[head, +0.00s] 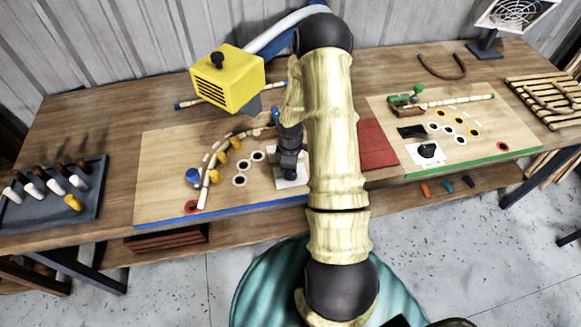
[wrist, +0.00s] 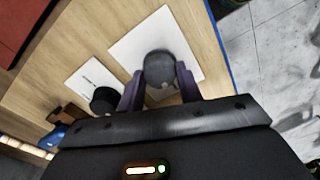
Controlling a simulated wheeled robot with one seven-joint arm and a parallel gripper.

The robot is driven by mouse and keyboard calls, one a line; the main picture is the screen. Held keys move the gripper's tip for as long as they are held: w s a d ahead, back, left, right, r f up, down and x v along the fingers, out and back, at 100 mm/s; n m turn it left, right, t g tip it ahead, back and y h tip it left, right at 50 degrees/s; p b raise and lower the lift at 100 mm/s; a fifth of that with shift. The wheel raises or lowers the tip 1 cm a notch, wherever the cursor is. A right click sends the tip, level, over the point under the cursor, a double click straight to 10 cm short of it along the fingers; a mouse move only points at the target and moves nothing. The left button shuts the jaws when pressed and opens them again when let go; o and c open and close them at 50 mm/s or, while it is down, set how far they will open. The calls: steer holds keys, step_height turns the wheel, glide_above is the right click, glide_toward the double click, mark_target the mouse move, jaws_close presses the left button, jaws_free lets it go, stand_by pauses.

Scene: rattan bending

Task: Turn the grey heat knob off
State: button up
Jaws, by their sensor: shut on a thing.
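In the wrist view, the grey heat knob (wrist: 158,69) is a dark grey round knob on a white plate (wrist: 185,40). The two fingers of my gripper (wrist: 159,86) are shut on its sides. In the head view, my gripper (head: 289,162) points down over a white plate (head: 300,181) on the blue-edged board. My arm and gripper hide the knob there. I cannot tell the knob's setting.
The blue-edged board (head: 160,180) also holds a curved rattan strip with yellow pegs (head: 235,143). A yellow vented box (head: 226,82) stands behind. A second black knob (wrist: 103,99) is beside my gripper. A green-edged board (head: 480,150) lies right, a peg tray (head: 40,212) left.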

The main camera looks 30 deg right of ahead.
steer(key=shift+n, duration=0.5)
steer(key=o, duration=1)
steer(key=shift+r, duration=0.1)
step_height(320, 180, up, 17)
steer(key=b, duration=0.1)
steer(key=shift+r, duration=0.15)
